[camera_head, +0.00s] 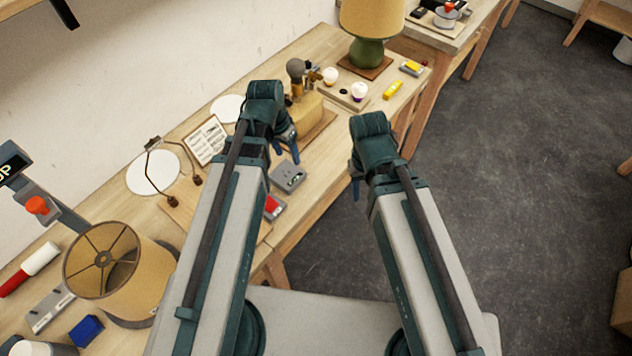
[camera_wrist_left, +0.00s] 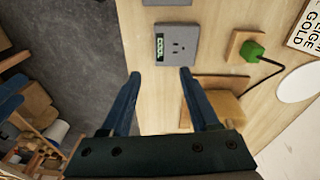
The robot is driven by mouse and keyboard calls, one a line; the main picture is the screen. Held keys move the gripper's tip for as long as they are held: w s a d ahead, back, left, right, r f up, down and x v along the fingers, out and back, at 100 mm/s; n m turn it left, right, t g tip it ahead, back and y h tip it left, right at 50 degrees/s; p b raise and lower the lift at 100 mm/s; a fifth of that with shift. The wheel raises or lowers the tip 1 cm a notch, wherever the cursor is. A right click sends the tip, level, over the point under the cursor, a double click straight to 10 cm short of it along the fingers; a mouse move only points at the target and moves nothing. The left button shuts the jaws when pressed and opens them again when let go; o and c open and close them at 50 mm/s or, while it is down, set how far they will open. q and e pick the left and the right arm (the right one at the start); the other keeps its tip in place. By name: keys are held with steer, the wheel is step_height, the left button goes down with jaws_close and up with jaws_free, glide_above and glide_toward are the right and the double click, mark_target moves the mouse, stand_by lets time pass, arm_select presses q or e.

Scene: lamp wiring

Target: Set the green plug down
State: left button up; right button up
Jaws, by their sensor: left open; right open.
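The green plug (camera_wrist_left: 252,51) sits on a small wooden block (camera_wrist_left: 235,46) on the workbench in the left wrist view, with a black cord running from it. In the head view my left arm hides it. My left gripper (camera_wrist_left: 160,74) is open with nothing between its fingers, apart from the plug. Its fingers also show in the head view (camera_head: 287,152), above the bench near a grey outlet box (camera_head: 288,176). That box, with a lit COOL display, also shows in the left wrist view (camera_wrist_left: 177,45). My right gripper (camera_head: 355,180) hangs past the bench's front edge, above the floor.
A sign board (camera_head: 205,140) and white discs (camera_head: 153,172) lie along the wall side. A tan block (camera_wrist_left: 226,105) lies near my left fingers.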

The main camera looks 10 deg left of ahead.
arm_select(q)
steer(key=s+d+n+g+y, duration=0.1)
steer(key=s+d+y, duration=0.1)
steer(key=s+d, duration=0.7)
steer(key=shift+d+y, duration=0.3)
